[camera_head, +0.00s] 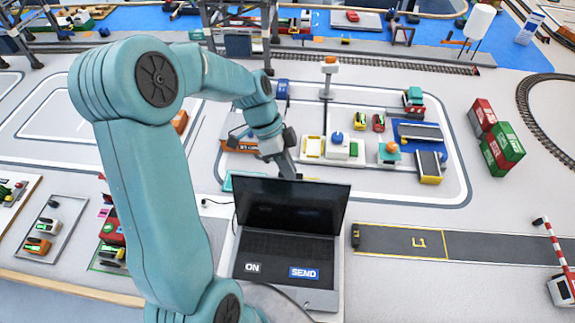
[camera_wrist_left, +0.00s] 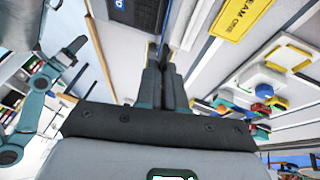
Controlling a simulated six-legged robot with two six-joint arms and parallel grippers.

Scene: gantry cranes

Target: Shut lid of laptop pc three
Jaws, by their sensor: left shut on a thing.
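The laptop's lid (camera_head: 290,207) stands open, its dark screen tilted back above the keyboard base (camera_head: 280,262), which has an ON label and a blue SEND label. My left gripper (camera_head: 297,177) is at the top edge of the lid, right of its middle, and is shut on that edge. In the left wrist view its dark fingers (camera_wrist_left: 165,80) are close together, and a dark panel (camera_wrist_left: 140,12) of the laptop lies beyond them. A teal arm of mine shows at the left of that view; the jaws at its end (camera_wrist_left: 76,46) are too small to read.
Toy vehicles and small blocks stand behind the laptop. Red and green containers (camera_head: 495,135) are stacked at the right. A dark road strip marked L1 (camera_head: 420,242) runs right of the laptop, with a barrier (camera_head: 557,250) at its far end. A yellow plate (camera_wrist_left: 243,17) shows in the wrist view.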

